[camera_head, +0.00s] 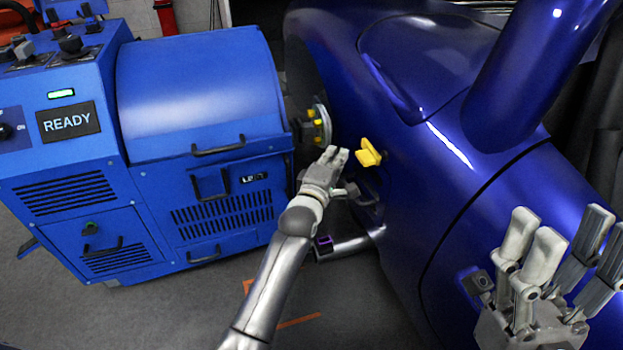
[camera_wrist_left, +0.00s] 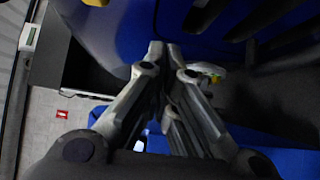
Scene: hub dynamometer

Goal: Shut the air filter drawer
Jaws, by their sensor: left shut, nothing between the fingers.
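The blue dynamometer cabinet (camera_head: 195,150) stands at the left. A slotted blue front with a black handle (camera_head: 103,248) sits low on its left part and looks like the air filter drawer; I cannot tell how far out it is. My left gripper (camera_head: 336,158) is shut and empty, to the right of the cabinet and well apart from that front, close to the blue car body. Its closed fingers also show in the left wrist view (camera_wrist_left: 165,55). My right gripper (camera_head: 552,240) is at the lower right, fingers spread open and empty, in front of the car body.
The glossy blue car body (camera_head: 430,130) fills the right side. A yellow piece (camera_head: 368,153) sticks out from it, close to my left gripper. A hub with yellow parts (camera_head: 319,125) sits between cabinet and car. Grey floor (camera_head: 150,315) is free in front of the cabinet.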

